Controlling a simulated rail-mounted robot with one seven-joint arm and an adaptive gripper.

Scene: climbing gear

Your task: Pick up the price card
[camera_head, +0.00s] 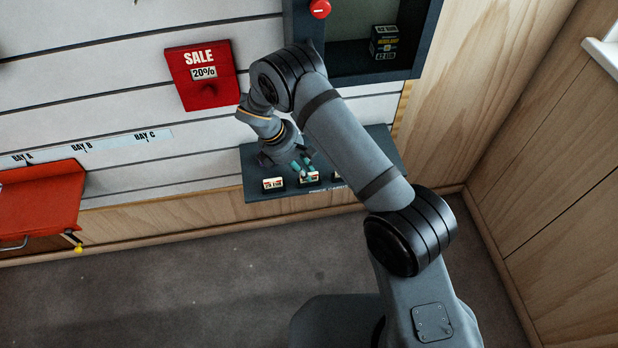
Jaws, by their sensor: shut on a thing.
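A dark ledge (258,158) on the wall, with white lettering along its front edge, bears a row of small price cards. One price card (273,184) sits at the left of the row. Another price card (310,177) is right below the teal fingertips of my gripper (303,165). My gripper points down at the ledge and is shut on this card, which is at ledge level; I cannot tell whether it touches the ledge. A further card (337,174) is partly hidden behind my arm. The printing on the cards is too small to read.
A red SALE 20% sign (205,75) hangs on the slatted wall. A dark cabinet (425,45) with a small box (384,42) inside and a red knob (320,9) is above. A red bin (38,198) is at left, under a bay label strip (107,143). The floor is clear.

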